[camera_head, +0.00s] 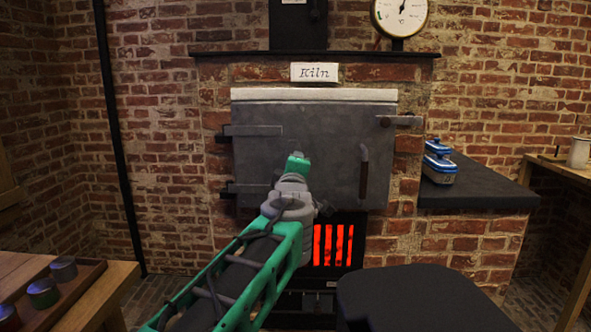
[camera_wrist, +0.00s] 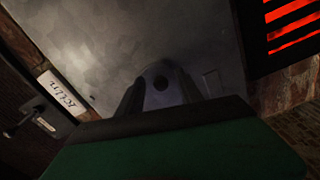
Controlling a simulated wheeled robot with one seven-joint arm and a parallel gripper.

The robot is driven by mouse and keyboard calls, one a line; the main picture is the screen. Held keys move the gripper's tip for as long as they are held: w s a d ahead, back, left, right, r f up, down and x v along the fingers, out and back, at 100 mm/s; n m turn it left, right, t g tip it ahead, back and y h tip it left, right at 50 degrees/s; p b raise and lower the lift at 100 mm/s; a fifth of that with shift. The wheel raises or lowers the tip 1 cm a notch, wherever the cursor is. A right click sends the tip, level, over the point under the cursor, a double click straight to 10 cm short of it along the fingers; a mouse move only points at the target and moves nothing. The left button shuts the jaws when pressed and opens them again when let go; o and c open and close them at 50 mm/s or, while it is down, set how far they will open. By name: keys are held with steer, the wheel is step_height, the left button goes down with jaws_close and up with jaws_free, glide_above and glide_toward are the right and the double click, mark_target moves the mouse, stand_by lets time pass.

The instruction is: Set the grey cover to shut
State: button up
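The grey cover (camera_head: 335,140) is the metal door on the front of the kiln, with hinge straps at its left and an upright handle (camera_head: 364,172) at its right. It looks flat against the brick front; I cannot tell whether a small gap is left. A bar latch (camera_head: 402,121) at its upper right lies level, reaching over the brick. My gripper (camera_head: 298,163) is in front of the door, left of the handle. In the wrist view the grey door (camera_wrist: 120,45) fills much of the picture behind my gripper (camera_wrist: 162,82). Its finger opening is unclear.
Red glowing bars (camera_head: 333,245) show below the door. A dark shelf (camera_head: 478,190) with blue-and-white containers (camera_head: 439,163) stands at the right. A wooden table (camera_head: 92,300) with several jars (camera_head: 43,292) is at the lower left. A "Kiln" sign (camera_head: 315,72) hangs above.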

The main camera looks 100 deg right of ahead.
steer(key=shift+w, duration=0.1)
steer(key=w+a, duration=0.1)
steer(key=a, duration=0.6)
steer(key=shift+a, duration=0.35)
steer(key=shift+w, duration=0.1)
